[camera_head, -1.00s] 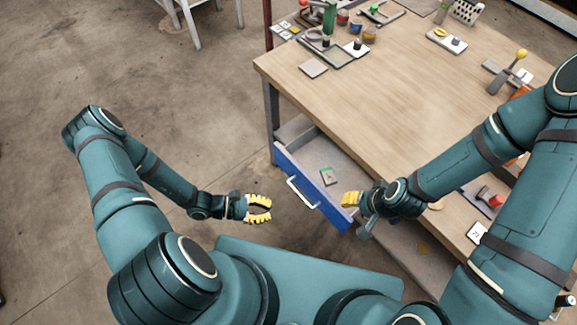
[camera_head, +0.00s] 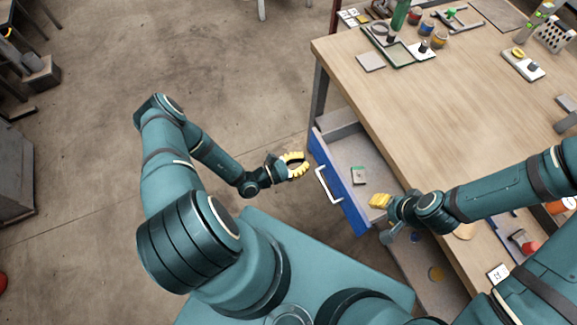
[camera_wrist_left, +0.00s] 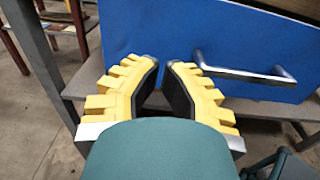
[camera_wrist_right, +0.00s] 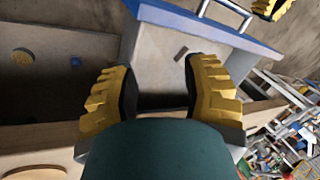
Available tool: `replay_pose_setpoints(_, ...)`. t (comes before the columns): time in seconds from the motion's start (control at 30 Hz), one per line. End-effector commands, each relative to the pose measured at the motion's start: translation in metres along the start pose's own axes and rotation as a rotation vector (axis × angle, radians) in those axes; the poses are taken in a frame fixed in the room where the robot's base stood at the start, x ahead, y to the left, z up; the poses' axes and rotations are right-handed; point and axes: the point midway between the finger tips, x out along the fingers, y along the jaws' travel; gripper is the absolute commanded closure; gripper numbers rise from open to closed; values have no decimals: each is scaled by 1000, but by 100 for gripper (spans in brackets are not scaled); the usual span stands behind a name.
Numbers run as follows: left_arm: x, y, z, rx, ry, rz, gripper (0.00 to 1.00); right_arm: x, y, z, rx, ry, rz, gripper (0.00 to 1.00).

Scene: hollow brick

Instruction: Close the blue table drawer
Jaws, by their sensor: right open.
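The blue-fronted drawer (camera_head: 338,180) stands pulled out from under the wooden table, with its pale handle (camera_head: 327,186) on the front. My left gripper (camera_head: 298,164) is partly open and empty, in front of the drawer's far-left end. In the left wrist view the blue front (camera_wrist_left: 200,40) and metal handle (camera_wrist_left: 245,76) lie beyond its fingers; contact cannot be told. My right gripper (camera_head: 379,200) is open and empty above the drawer's near side. The right wrist view shows the blue front's top edge (camera_wrist_right: 215,27).
The wooden tabletop (camera_head: 440,110) holds trays, jars and tools at the back. Another open compartment (camera_head: 425,262) with round items lies below my right gripper. The floor left of the drawer is clear.

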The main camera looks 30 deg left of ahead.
Motion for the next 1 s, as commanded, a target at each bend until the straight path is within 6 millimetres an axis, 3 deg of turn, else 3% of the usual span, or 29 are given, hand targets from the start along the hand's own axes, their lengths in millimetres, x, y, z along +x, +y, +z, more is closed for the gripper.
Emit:
replay_pose_setpoints(0.1,20,0,0,2,-1,-2,100,1,0,0,0,-1,0,53)
replay_pose_setpoints(0.3,38,0,0,1,0,-1,100,2,1,1,-1,-2,0,53)
replay_pose_setpoints(1.0,44,0,0,1,0,0,100,1,0,1,0,-1,0,53)
